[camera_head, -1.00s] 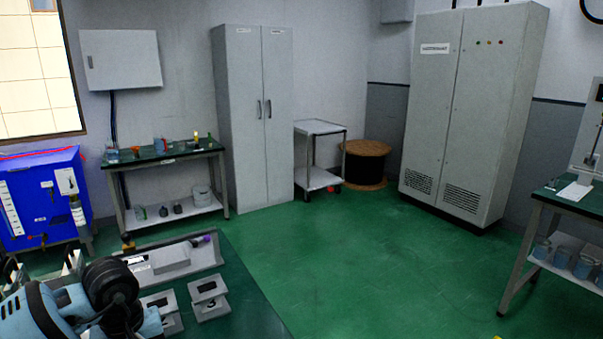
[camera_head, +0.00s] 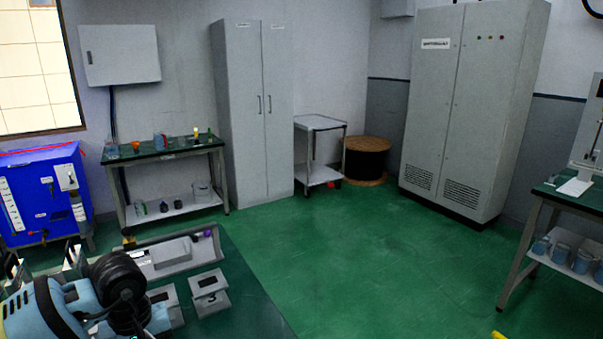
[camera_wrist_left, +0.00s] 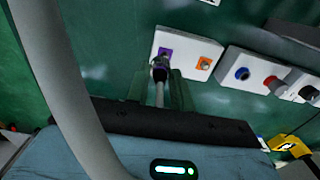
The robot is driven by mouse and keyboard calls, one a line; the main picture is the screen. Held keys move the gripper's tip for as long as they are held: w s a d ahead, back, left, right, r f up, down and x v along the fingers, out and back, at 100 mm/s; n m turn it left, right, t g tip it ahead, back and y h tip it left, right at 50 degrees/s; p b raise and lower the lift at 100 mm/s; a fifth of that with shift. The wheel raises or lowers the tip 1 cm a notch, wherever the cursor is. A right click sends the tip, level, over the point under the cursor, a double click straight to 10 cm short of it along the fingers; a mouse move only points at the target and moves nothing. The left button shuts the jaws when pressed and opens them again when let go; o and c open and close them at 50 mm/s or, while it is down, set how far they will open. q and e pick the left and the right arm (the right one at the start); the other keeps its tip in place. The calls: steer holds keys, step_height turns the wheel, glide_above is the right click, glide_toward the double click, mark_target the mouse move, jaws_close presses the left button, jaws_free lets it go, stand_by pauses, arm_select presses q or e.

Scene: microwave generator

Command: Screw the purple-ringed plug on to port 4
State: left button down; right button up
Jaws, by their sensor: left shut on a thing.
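In the left wrist view, my left gripper (camera_wrist_left: 159,88) is shut on a dark plug (camera_wrist_left: 159,70) with a pale cable running back between the fingers. The plug's end is at the purple-marked port of a white plate (camera_wrist_left: 184,51). A purple tint shows around this end; whether it is seated or only touching cannot be told. An orange-marked port (camera_wrist_left: 204,63) sits to its right on the same plate. The port numbers are not readable. In the head view my left arm fills the lower left corner, and its fingertips are not clear. My right gripper is not in view.
A second white plate in the left wrist view holds a blue port (camera_wrist_left: 242,73) and a red one (camera_wrist_left: 272,84). Green floor to the right is open.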

arm_select(q)
steer(key=d, duration=0.3)
steer(key=shift+s+d+f, duration=0.1)
steer(key=shift+s+d, duration=0.2)
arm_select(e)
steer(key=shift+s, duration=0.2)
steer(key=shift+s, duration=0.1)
arm_select(q)
steer(key=d, duration=0.5)
steer(key=shift+s+f, duration=0.25)
steer(key=shift+s, duration=0.15)
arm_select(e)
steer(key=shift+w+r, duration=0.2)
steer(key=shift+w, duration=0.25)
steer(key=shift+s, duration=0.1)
